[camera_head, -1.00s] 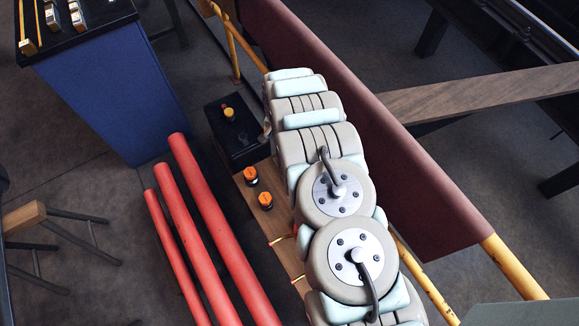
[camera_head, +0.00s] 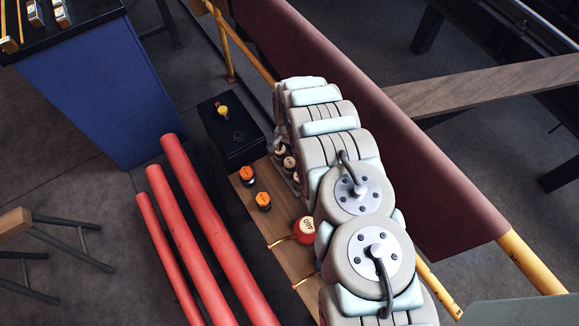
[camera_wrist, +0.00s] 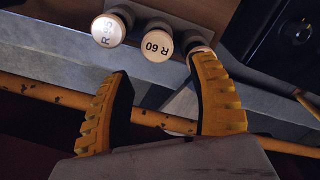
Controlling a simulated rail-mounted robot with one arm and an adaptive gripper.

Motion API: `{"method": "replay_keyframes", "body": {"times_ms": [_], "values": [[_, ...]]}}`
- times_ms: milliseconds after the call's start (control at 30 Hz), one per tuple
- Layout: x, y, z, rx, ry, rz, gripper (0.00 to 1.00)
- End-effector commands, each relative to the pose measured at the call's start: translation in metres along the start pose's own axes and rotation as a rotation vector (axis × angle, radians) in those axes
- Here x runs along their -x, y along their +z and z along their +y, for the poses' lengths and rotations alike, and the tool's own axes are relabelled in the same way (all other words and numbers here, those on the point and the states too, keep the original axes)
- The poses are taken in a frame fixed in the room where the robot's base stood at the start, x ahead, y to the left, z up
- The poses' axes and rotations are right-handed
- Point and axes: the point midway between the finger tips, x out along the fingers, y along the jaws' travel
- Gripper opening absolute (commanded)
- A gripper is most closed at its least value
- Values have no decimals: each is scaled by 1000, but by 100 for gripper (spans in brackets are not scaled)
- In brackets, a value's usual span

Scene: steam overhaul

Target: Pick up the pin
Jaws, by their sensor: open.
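I cannot tell for certain which piece is the pin. Two pale-capped round pieces, one marked R 95 (camera_wrist: 108,30) and one marked R 60 (camera_wrist: 157,45), stand side by side at the top of the wrist view. Similar pale-capped pieces (camera_head: 289,163) show beside my arm in the head view. My gripper (camera_wrist: 161,65) has its yellow ribbed fingers spread apart, with nothing held between them. The R 60 piece appears beyond the gap between the fingertips. Part of another round piece is hidden behind the right finger. My arm hides most of the gripper in the head view.
A wooden board (camera_head: 285,258) carries two orange-capped pieces (camera_head: 255,188) and a red round piece (camera_head: 304,230). A black box (camera_head: 230,130) sits at its far end. Red pipes (camera_head: 200,240) lie left. A yellow rail with a maroon panel (camera_head: 400,160) runs along the right.

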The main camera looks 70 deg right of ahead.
Motion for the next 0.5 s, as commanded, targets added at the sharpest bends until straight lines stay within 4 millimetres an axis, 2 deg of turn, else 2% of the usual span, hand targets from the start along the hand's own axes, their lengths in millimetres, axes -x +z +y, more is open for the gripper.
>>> {"method": "replay_keyframes", "body": {"times_ms": [33,233,500], "values": [[-10,0,1,-2,0,0,60],[-32,-1,0,-2,-2,2,60],[-42,-1,0,-1,-1,1,60]]}}
